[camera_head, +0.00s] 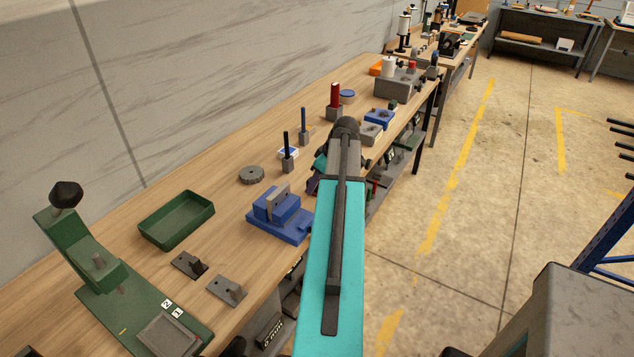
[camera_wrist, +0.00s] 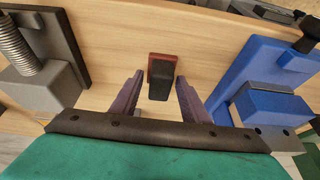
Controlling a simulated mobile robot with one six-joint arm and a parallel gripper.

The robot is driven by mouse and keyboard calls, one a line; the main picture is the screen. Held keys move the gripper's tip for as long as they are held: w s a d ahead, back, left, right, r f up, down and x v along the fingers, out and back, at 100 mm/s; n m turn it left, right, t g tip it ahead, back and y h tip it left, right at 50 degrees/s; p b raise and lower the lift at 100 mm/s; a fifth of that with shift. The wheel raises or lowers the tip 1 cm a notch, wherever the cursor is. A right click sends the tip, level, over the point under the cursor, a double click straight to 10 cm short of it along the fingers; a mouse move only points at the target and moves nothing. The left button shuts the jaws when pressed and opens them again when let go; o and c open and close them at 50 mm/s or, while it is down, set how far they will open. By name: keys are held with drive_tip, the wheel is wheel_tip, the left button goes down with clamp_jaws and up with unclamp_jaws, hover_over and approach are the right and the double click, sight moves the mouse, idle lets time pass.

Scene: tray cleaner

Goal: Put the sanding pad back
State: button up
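The sanding pad (camera_wrist: 162,90), a small block with a black body and a reddish-brown edge, shows in the wrist view over the wooden bench top. My gripper (camera_wrist: 159,77) has its two purple fingers apart, one on each side of the pad. A gap shows at the left finger; contact at the right finger is hard to tell. In the head view my gripper (camera_head: 315,183) is partly hidden by my teal arm, at the bench's front edge beyond the blue vise (camera_head: 279,217). The pad cannot be made out there.
In the wrist view a grey block with a threaded screw (camera_wrist: 42,90) stands left and a blue fixture (camera_wrist: 262,70) right. In the head view, a green tray (camera_head: 178,240), a green press (camera_head: 85,260) and upright tools in holders (camera_head: 288,160) stand on the bench (camera_head: 225,170).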

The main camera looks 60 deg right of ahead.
drive_tip(key=shift+o, duration=0.9)
drive_tip(key=shift+r, duration=0.1)
drive_tip(key=shift+r, duration=0.1)
drive_tip(key=b+v, duration=0.2)
drive_tip(key=v, duration=1)
drive_tip(key=shift+b, duration=0.35)
